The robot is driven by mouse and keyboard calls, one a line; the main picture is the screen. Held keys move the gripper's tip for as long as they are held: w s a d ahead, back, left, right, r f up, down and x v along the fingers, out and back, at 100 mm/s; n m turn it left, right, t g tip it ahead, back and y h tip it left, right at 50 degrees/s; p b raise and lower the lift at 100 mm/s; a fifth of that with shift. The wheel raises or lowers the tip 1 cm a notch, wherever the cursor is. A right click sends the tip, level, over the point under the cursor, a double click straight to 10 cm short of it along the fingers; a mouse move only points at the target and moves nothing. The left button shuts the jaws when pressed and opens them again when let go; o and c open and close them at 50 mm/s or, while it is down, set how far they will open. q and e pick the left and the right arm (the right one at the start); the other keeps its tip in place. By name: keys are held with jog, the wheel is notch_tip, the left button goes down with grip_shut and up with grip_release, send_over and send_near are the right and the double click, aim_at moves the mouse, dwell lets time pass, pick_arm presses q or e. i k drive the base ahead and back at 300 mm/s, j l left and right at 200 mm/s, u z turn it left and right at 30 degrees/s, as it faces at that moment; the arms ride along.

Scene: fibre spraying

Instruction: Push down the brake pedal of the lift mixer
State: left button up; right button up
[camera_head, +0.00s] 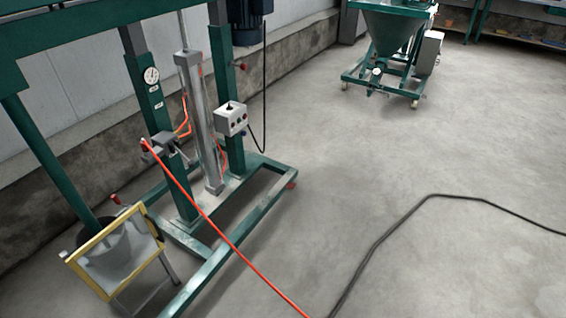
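The lift mixer (152,95) is a green steel frame on the left, with a grey cylinder between two posts and a low base with long legs (240,240). A small red part (291,185) shows at the right end of the base, near the floor; it looks like a caster brake pedal, but it is too small to tell its position. Another small red part (116,199) shows at the left, by the bucket. Neither of my grippers is in view.
A red hose (225,236) runs from the mixer across the base to the floor. A black cable (390,232) lies on the right. A bucket (108,245) behind a yellow-framed screen stands at the lower left. A green hopper machine (392,50) stands farther back. Open concrete floor lies between.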

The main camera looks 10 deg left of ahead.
aim_at(290, 185)
jog(key=i+l+u, duration=0.2)
jog(key=i, duration=0.15)
jog(key=i+u, duration=0.2)
jog(key=u, duration=0.45)
jog(key=i+l+u, duration=0.35)
jog(key=l, duration=0.35)
jog(key=i+l+u, duration=0.15)
jog(key=i+l, duration=0.15)
jog(key=i+l+u, duration=0.15)
jog(key=l, duration=0.35)
jog(key=i+l, duration=0.15)
jog(key=l, duration=0.2)
jog(key=i+l, duration=0.15)
jog(key=l, duration=0.2)
jog(key=i+l, duration=0.15)
jog(key=l, duration=0.2)
jog(key=i+l, duration=0.1)
jog(key=l, duration=0.25)
